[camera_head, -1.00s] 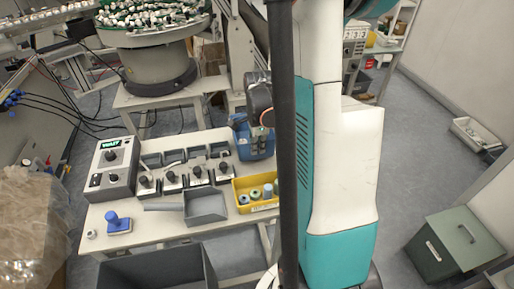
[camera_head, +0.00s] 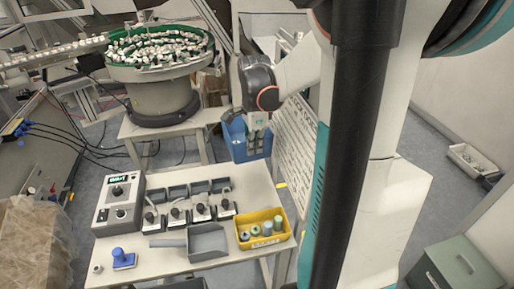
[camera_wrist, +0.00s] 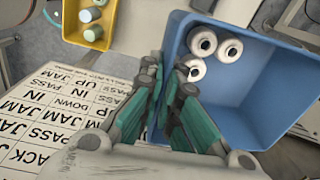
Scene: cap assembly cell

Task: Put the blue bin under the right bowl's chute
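The blue bin (camera_head: 236,141) is by the far right corner of the table in the head view. In the wrist view the blue bin (camera_wrist: 268,88) holds three white ring-shaped parts (camera_wrist: 203,41). My gripper (camera_head: 254,148) has its fingers at the bin's wall. The wrist view shows the fingers (camera_wrist: 168,88) closed together over that wall. Whether the bin rests on the table or hangs above it is hard to tell.
A yellow bin (camera_head: 243,240) with several cylinders, a grey scoop (camera_head: 207,242) and a control box (camera_head: 118,204) stand on the table (camera_head: 165,262). A lettered board (camera_head: 296,140) stands right of the blue bin. My arm hides the centre right.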

